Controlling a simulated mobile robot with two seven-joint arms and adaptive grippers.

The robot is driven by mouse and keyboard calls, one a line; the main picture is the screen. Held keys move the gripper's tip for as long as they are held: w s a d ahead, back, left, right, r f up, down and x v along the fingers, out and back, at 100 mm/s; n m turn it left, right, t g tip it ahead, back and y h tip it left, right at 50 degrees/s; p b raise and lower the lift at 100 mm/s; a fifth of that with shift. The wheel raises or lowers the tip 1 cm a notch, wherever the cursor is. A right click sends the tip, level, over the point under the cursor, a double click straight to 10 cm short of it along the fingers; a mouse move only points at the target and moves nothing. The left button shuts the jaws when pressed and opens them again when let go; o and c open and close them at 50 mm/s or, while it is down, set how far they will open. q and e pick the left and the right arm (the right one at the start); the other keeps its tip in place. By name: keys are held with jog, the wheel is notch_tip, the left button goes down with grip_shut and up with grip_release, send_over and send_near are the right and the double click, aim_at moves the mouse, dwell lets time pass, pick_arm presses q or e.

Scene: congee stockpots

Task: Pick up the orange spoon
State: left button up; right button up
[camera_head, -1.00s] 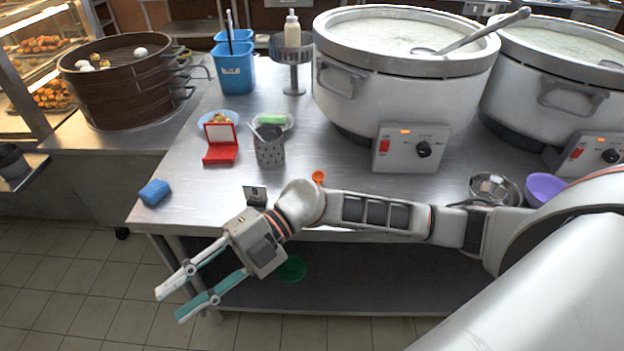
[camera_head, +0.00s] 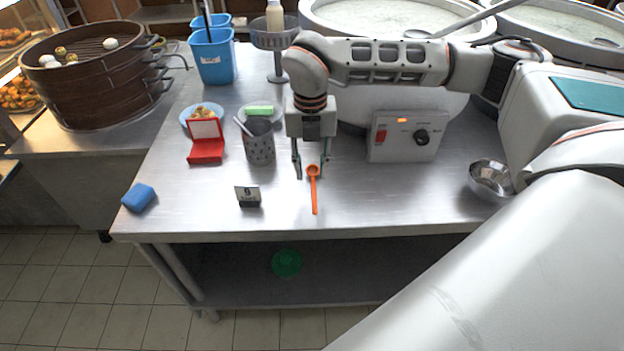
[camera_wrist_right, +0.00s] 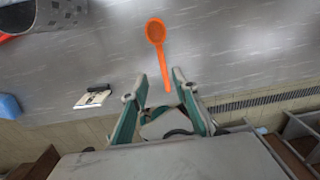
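The orange spoon (camera_head: 314,193) lies flat on the steel table, its bowl toward the back and its handle toward the front edge. My right gripper (camera_head: 311,172) points down over the spoon's bowl end in the head view, its fingers apart. In the right wrist view the spoon (camera_wrist_right: 159,50) lies beyond the open fingertips of the right gripper (camera_wrist_right: 156,82), with its handle end running between them. Nothing is held. A gap to the table seems to remain. My left gripper is not in view.
A patterned grey cup (camera_head: 260,148) and an open red box (camera_head: 206,147) stand left of the gripper. A number sign (camera_head: 248,197) is near the front edge. A large stockpot (camera_head: 400,108) stands behind right; a metal bowl (camera_head: 491,180) lies right. Table front right is clear.

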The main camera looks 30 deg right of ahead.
aim_at(314, 192)
jog(key=f, duration=0.5)
jog(key=shift+s+d+f, duration=0.15)
jog(key=shift+s+d, duration=0.05)
jog(key=shift+s, duration=0.15)
jog(key=shift+f, duration=0.4)
grip_shut()
